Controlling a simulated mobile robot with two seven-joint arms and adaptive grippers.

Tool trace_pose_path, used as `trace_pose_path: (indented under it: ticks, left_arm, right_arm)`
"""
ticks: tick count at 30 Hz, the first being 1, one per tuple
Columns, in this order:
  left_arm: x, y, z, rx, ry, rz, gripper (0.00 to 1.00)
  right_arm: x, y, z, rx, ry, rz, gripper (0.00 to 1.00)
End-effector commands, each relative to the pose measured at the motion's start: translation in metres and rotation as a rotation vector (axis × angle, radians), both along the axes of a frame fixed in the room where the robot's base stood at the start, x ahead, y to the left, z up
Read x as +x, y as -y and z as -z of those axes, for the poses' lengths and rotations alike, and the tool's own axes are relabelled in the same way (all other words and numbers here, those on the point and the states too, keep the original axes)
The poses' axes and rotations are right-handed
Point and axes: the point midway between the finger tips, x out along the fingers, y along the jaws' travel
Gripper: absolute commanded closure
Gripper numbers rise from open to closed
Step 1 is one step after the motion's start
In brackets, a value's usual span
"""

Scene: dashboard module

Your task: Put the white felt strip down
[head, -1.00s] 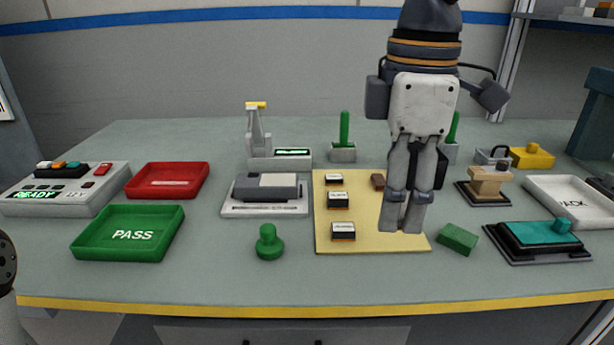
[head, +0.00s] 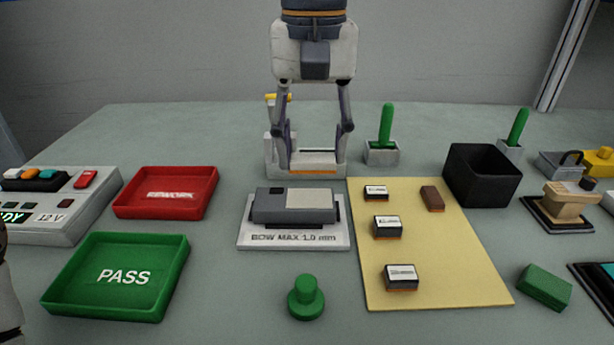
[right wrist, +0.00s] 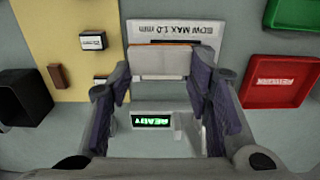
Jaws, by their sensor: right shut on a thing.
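My right gripper (head: 317,158) has its two fingers set wide and is shut on a pale, flat strip (head: 318,162) with an orange lower edge. I take this for the white felt strip. In the right wrist view the strip (right wrist: 160,64) spans between the fingertips (right wrist: 160,78). In the head view it is in front of the grey-white fixture (head: 277,148) and hides its display; the wrist view shows a green READY display (right wrist: 153,121). I cannot tell whether the strip touches the fixture or table.
The grey block on the BOW MAX plate (head: 293,236) stands just in front. A yellow mat (head: 440,270) with small modules lies to the right, beside a black bin (head: 482,174). Red (head: 125,206) and green (head: 60,300) trays are left. A green knob (head: 306,298) stands in front.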

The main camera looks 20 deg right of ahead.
Motion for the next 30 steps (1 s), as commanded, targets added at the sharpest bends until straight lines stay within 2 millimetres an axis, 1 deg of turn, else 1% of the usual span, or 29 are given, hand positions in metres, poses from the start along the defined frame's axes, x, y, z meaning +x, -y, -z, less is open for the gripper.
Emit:
trace_pose_path:
  ticks: [1,3,6,11,12,16,18,26,27,29,30]
  left_arm:
    - [-0.001,0.000,0.001,0.000,-0.003,0.000,0.60]
    - [-0.002,0.000,0.002,0.000,-0.007,0.000,0.60]
    - [-0.004,0.000,0.004,-0.001,-0.016,0.000,0.60]
    - [-0.009,0.000,0.008,0.000,-0.034,0.000,0.60]
    - [-0.011,0.000,0.010,-0.001,-0.040,0.000,0.60]
    - [-0.009,0.000,0.009,0.000,-0.035,0.000,0.60]
    - [-0.009,0.000,0.009,0.000,-0.035,0.000,0.60]
    - [-0.008,0.000,0.008,0.000,-0.031,0.000,0.60]
    - [-0.008,0.000,0.008,0.000,-0.030,0.000,0.60]
    - [-0.008,0.000,0.008,0.000,-0.031,0.000,0.60]
    - [-0.008,0.000,0.008,0.000,-0.031,0.000,0.60]
  right_arm:
    - [0.012,0.002,0.014,0.003,-0.010,0.001,0.65]
    - [0.025,0.005,0.031,0.002,-0.010,0.001,0.65]
    - [0.038,0.008,0.048,0.001,-0.008,0.001,0.65]
    - [0.049,0.010,0.061,0.001,-0.009,0.000,0.65]
    - [0.053,0.011,0.066,0.001,-0.009,0.001,0.65]
    - [0.052,0.011,0.089,-0.001,-0.005,0.000,0.65]
    - [0.052,0.011,0.093,0.001,-0.002,0.001,0.65]
    - [0.052,0.011,0.094,-0.001,0.000,0.001,0.65]
    - [0.052,0.011,0.095,0.000,0.000,0.001,0.52]
    - [0.052,0.011,0.095,0.000,0.000,0.001,0.39]
    - [0.052,0.011,0.095,0.000,0.000,0.001,0.34]
